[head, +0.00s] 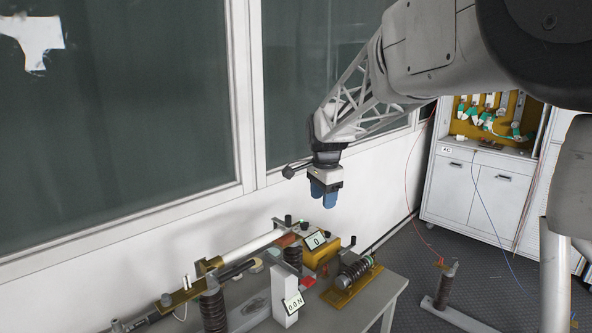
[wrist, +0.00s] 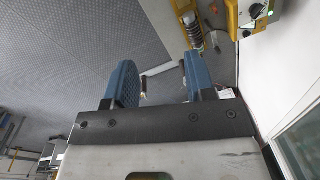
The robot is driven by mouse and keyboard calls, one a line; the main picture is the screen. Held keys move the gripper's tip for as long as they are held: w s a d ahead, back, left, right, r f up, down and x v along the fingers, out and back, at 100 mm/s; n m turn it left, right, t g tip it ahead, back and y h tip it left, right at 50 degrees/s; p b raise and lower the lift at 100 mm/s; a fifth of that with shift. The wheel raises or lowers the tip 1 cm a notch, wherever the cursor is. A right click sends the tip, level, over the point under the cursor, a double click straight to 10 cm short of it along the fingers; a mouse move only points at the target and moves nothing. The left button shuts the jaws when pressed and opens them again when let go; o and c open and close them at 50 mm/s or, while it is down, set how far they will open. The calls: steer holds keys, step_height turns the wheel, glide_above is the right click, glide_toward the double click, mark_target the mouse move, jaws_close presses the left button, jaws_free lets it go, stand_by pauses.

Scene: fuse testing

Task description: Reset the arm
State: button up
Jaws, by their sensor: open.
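My arm reaches in from the upper right in the head view. My gripper (head: 323,196) hangs below its end, blue fingers pointing down, in the air above the far end of the grey table (head: 388,290). In the wrist view the two blue fingers of my gripper (wrist: 160,85) stand apart with nothing held between them. Small parts of something show in the gap, too small to name.
Below my gripper the table holds a yellow device with a display (head: 316,240), a coil on a yellow base (head: 352,276) and a white box reading 0.0 N (head: 288,302). A white cabinet (head: 478,190) stands right, windows left. The air around my gripper is clear.

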steer(key=s+d+r+n+t, duration=0.1)
steer(key=s+d+n, duration=0.25)
steer(key=s, duration=0.75)
steer(key=s+d+r+n, duration=0.1)
steer(key=s+d+n, duration=0.25)
steer(key=s, duration=0.75)
steer(key=s+d+f+n, duration=0.2)
steer(key=s+f, duration=0.1)
steer(key=s, duration=0.7)
steer(key=s+d+f+n, duration=0.2)
steer(key=s+f+n, duration=0.1)
steer(key=s, duration=0.7)
steer(key=shift+s+f+t, duration=0.35)
steer(key=shift+f+t, duration=0.05)
